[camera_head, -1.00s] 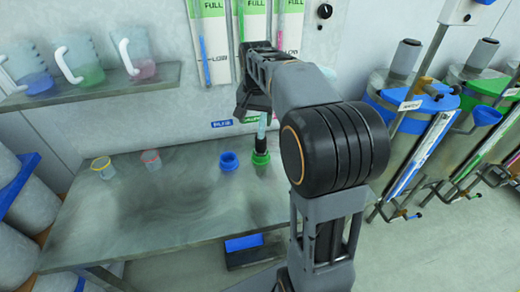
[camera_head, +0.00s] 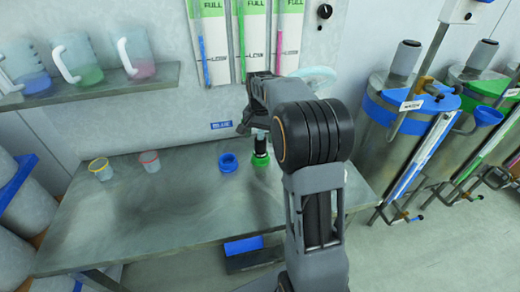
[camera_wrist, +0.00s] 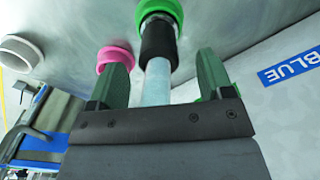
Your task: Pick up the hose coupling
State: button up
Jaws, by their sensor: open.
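The hose coupling (camera_head: 261,143) is a black sleeve with a pale, clear tube on top. It stands upright in a green ring holder (camera_head: 262,158) on the metal table. In the wrist view the coupling's black sleeve (camera_wrist: 158,42) and pale tube show between the two dark green fingers. My gripper (camera_wrist: 162,62) is open, with a visible gap between each finger and the coupling. The tube's far end is hidden behind the gripper body. In the head view my gripper (camera_head: 257,127) is just above the black sleeve, its fingers hard to make out.
A blue ring holder (camera_head: 228,162) stands left of the green one. A pink ring (camera_wrist: 115,58) shows near one finger. Two small cups (camera_head: 150,161) stand farther left on the table (camera_head: 190,220). A wall with a BLUE label (camera_head: 221,125) is close behind; drums stand right.

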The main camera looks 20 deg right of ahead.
aim_at(260, 138)
jog(key=shift+d+f, duration=0.15)
jog(key=shift+f, duration=2.2)
jog(key=shift+w, duration=0.1)
jog(key=c, duration=1.3)
jog(key=shift+r, duration=0.55)
notch_tip(260, 138, up, 2)
jog(key=shift+r, duration=0.1)
jog(key=s+d+r, duration=0.9)
jog(key=d, duration=0.1)
jog(key=shift+s+d+r, duration=0.15)
jog(key=shift+d+r, duration=0.1)
jog(key=shift+r, duration=0.15)
